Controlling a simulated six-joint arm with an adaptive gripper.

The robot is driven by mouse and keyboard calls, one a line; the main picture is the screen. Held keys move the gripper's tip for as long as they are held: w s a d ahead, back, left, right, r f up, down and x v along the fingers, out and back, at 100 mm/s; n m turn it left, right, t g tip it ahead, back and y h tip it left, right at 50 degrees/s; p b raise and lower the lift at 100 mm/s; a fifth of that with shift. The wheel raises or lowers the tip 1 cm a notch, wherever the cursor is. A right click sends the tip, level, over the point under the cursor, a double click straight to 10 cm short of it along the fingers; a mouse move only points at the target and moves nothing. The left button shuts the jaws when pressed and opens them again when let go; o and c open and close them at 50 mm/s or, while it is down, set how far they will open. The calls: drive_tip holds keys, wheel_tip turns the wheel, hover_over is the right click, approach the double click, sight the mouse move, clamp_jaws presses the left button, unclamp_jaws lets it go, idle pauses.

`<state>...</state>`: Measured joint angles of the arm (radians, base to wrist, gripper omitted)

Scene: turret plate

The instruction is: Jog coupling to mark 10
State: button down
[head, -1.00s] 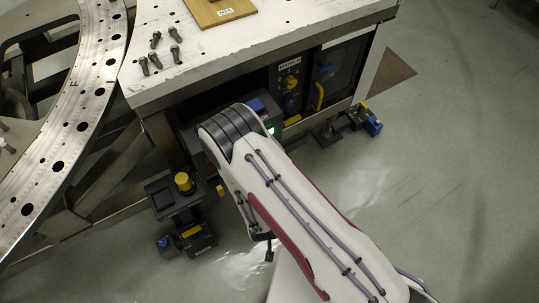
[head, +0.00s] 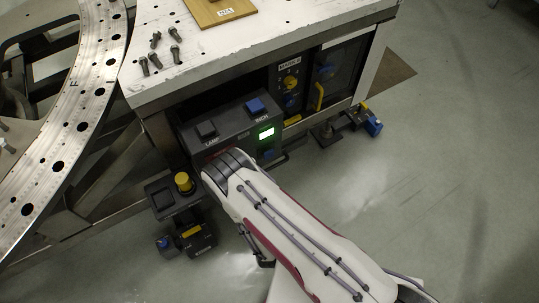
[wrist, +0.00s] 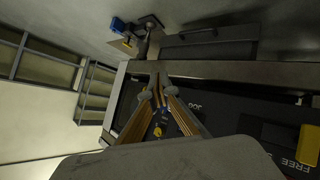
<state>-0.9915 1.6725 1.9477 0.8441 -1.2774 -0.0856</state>
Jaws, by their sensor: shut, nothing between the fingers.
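A dark control box (head: 232,132) is fixed under the front edge of the white table. It carries a black button (head: 206,129), a blue button (head: 255,105) and a lit green display (head: 266,133). In the head view my arm hides the gripper. The metal ring plate (head: 98,68) with holes and scale marks is at the left; its mark numbers are too small to read.
A yellow button (head: 183,181) on a black pedestal stands left of my arm. Several bolts (head: 157,60) and a wooden board (head: 221,8) lie on the white table (head: 270,40). A yellow-handled cabinet (head: 318,85) sits under it. The floor at right is clear.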

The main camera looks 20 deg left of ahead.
sight(272, 155)
drive_tip(key=w+a+r+t+y, duration=0.1)
drive_tip(key=w+a+r+t, duration=0.1)
drive_tip(key=r, duration=0.4)
drive_tip(key=shift+w+r+t, duration=0.35)
drive_tip(key=shift+w+t, duration=0.25)
drive_tip(key=shift+w, duration=0.15)
drive_tip(key=shift+a, duration=0.1)
drive_tip(key=w+a, duration=0.6)
idle(0.4)
drive_tip(key=shift+w+a, duration=0.8)
drive_tip(key=shift+w, duration=0.05)
idle(3.0)
drive_tip(key=shift+s+d, duration=0.1)
idle(0.4)
drive_tip(key=shift+s+d, duration=0.65)
drive_tip(key=shift+d, duration=0.1)
